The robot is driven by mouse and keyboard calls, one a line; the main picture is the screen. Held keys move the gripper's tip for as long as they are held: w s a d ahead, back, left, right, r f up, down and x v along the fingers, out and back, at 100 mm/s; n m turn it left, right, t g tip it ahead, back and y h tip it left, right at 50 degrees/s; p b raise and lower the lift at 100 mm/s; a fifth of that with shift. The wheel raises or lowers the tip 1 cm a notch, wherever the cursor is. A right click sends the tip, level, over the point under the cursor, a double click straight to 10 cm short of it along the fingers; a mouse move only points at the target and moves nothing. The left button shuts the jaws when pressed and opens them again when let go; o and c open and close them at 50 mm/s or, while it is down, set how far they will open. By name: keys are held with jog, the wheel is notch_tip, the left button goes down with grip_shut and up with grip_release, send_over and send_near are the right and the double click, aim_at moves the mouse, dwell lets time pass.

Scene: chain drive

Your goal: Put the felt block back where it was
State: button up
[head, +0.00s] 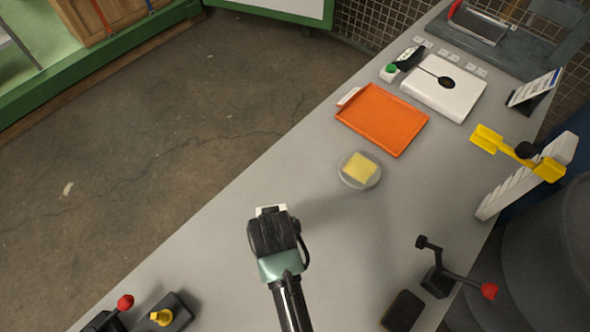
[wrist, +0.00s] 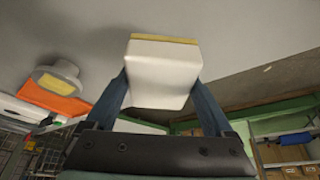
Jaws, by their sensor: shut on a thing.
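My gripper (wrist: 162,92) is shut on a pale block with a thin yellowish layer along one face, which I take to be the felt block (wrist: 160,68). In the head view my gripper (head: 271,213) is over the grey table, and only a white sliver of the block shows past it. Its gap to the table is hard to tell. A round grey dish (head: 345,181) with a yellow square pad (head: 360,167) on it stands up and to the right of my gripper. The dish (wrist: 42,76) also shows in the wrist view.
An orange tray (head: 382,118) lies beyond the dish, with a white box-shaped device (head: 444,88) behind it. A black lever with a red knob (head: 489,290) stands at right, near a dark block (head: 403,311). The table (head: 330,245) around my gripper is clear.

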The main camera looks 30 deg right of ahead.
jog(key=shift+m, duration=0.7)
jog(key=d+f, duration=0.2)
jog(key=d, duration=0.1)
jog(key=shift+d+f, duration=0.2)
jog(key=shift+f, duration=0.1)
jog(key=f, duration=0.4)
jog(key=shift+w+f, duration=0.2)
jog(key=shift+h, duration=0.3)
jog(key=shift+f, duration=2.45)
jog(key=shift+f, duration=0.15)
jog(key=o, duration=0.9)
